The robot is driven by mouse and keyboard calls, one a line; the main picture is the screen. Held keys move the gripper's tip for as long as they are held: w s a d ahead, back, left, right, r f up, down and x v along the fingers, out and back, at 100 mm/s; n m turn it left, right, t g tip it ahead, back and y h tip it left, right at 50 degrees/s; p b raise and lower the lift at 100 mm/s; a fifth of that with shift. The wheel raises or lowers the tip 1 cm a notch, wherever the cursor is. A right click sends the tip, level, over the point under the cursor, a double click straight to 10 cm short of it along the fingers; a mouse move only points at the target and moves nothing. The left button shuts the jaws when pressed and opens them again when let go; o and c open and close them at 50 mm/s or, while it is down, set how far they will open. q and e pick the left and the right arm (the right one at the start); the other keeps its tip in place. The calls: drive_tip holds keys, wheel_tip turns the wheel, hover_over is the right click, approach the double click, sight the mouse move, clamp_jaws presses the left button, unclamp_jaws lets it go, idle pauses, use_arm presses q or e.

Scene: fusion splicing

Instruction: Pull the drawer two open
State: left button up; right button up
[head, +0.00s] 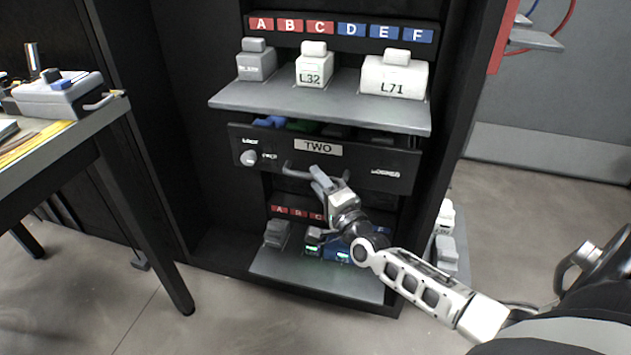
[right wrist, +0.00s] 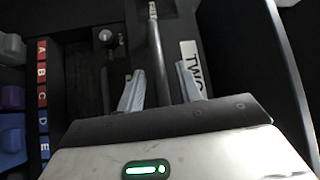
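Drawer two (head: 215,0) is not where the point can be confused: its dark front panel (head: 270,143) carries a white "TWO" label (head: 318,147) and sits below the upper grey shelf. Blue and green things show in the gap above the panel. Its grey bar handle (head: 290,169) is at the panel's lower middle. My right gripper (head: 322,180) is at this handle. In the right wrist view, the handle bar (right wrist: 157,60) runs between the two spread fingers of my right gripper (right wrist: 160,88), with visible gaps beside it. My left gripper is out of view.
The upper shelf (head: 235,97) above the drawer holds several grey and white blocks. A lower shelf (head: 300,275) holds more blocks beneath my right arm. A table (head: 110,112) stands at the left. Open floor (head: 110,310) lies in front.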

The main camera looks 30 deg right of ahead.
drive_tip(key=shift+w+r, duration=0.1)
drive_tip(key=shift+w, duration=0.7)
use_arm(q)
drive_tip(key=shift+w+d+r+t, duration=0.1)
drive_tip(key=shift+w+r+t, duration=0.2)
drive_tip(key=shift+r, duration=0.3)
use_arm(e)
drive_tip(key=shift+w, duration=0.15)
